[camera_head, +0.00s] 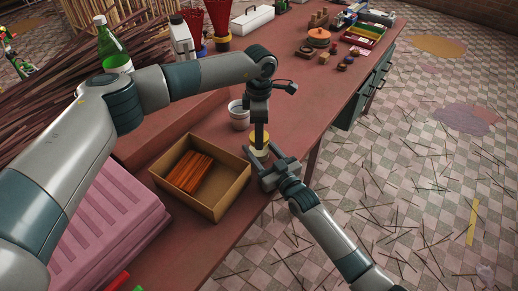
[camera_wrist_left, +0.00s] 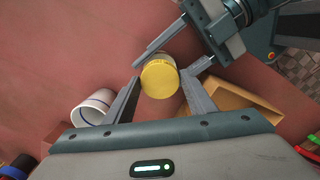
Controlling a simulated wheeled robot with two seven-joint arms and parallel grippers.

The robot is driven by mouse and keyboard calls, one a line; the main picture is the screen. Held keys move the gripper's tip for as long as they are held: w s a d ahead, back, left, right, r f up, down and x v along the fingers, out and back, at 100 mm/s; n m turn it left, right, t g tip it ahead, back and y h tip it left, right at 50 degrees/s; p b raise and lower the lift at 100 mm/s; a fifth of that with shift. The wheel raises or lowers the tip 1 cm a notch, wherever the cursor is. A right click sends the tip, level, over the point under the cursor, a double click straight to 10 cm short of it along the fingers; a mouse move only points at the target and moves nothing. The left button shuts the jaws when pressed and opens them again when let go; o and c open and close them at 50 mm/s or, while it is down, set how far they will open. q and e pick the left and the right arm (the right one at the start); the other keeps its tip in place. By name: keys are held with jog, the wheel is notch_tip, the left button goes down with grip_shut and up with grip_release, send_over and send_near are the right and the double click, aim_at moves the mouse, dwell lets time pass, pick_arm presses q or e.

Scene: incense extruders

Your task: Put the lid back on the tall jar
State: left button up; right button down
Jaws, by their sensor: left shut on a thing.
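The yellow lid (camera_wrist_left: 160,80) is between the fingers of my left gripper (camera_wrist_left: 161,77), which is shut on it. In the head view my left gripper (camera_head: 259,128) points down with the lid (camera_head: 260,141) at its tips. The tall jar (camera_head: 258,153) is directly under the lid, mostly hidden. Whether the lid is seated or slightly above the rim cannot be told. My right gripper (camera_head: 277,170) comes in from the lower right with its fingers on either side of the jar. Whether they press on it is unclear.
A cardboard box (camera_head: 226,199) with orange incense sticks stands just left of the jar. A white cup (camera_head: 239,115) stands behind it. The table edge is close on the right. Pink stacked trays (camera_head: 105,225) lie at the front left. Spools, coloured trays and bottles stand farther back.

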pick_arm(q)
jog(key=m, duration=0.2)
jog(key=shift+m, duration=0.4)
jog(key=o, duration=1.2)
jog(key=shift+r, duration=0.1)
jog(key=shift+r, duration=2.15)
jog(key=shift+n, duration=0.3)
jog(key=shift+c, duration=0.2)
jog(key=n, duration=0.2)
jog(key=r+n, duration=0.1)
jog(key=n, duration=0.1)
jog(key=r+n, duration=0.1)
jog(key=n, duration=0.3)
jog(key=r+n, duration=0.1)
jog(key=n, duration=0.4)
jog(key=shift+r, duration=0.25)
